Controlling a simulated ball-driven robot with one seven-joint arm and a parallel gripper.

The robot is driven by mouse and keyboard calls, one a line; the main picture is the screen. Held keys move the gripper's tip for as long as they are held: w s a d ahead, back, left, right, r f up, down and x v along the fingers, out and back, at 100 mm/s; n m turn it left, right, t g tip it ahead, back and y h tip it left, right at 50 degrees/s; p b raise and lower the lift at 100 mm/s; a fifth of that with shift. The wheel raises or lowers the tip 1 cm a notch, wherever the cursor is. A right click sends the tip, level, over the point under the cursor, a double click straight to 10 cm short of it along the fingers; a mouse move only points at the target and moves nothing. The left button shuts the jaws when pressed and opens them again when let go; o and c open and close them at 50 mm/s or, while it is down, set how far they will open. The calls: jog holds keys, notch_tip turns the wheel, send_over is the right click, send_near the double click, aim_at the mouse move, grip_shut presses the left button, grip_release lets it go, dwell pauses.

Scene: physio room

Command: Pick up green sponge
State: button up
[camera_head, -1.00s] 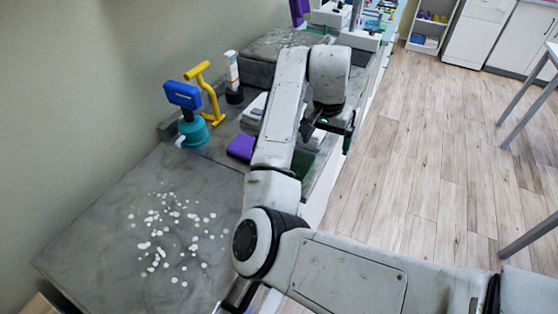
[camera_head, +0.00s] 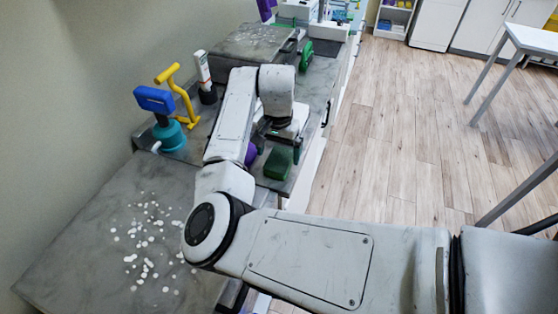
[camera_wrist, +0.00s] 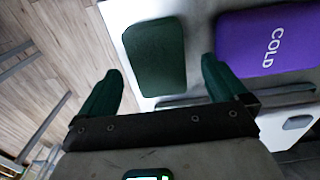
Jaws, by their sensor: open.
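The green sponge (camera_head: 278,165) lies flat near the front edge of the counter in the head view. In the wrist view the sponge (camera_wrist: 155,58) is a dark green block with rounded corners on a pale surface. My gripper (camera_wrist: 160,66) is open and empty, with its two green fingers spread apart. The sponge shows beyond the fingertips, roughly between them and a little toward the left finger. In the head view my gripper (camera_head: 277,145) hangs just above and behind the sponge. Contact with the sponge does not show.
A purple pack marked COLD (camera_wrist: 262,42) lies right of the sponge in the wrist view. A blue-and-teal device (camera_head: 165,125), a yellow tool (camera_head: 180,95) and a white bottle (camera_head: 205,75) stand by the wall. A green object (camera_head: 306,56) lies farther back.

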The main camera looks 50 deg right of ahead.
aim_at(279, 159)
jog(key=shift+d+f, duration=0.1)
jog(key=shift+f, duration=1.4)
jog(key=shift+s, duration=0.1)
jog(key=shift+c, duration=0.2)
jog(key=c, duration=1)
jog(key=shift+r, duration=0.1)
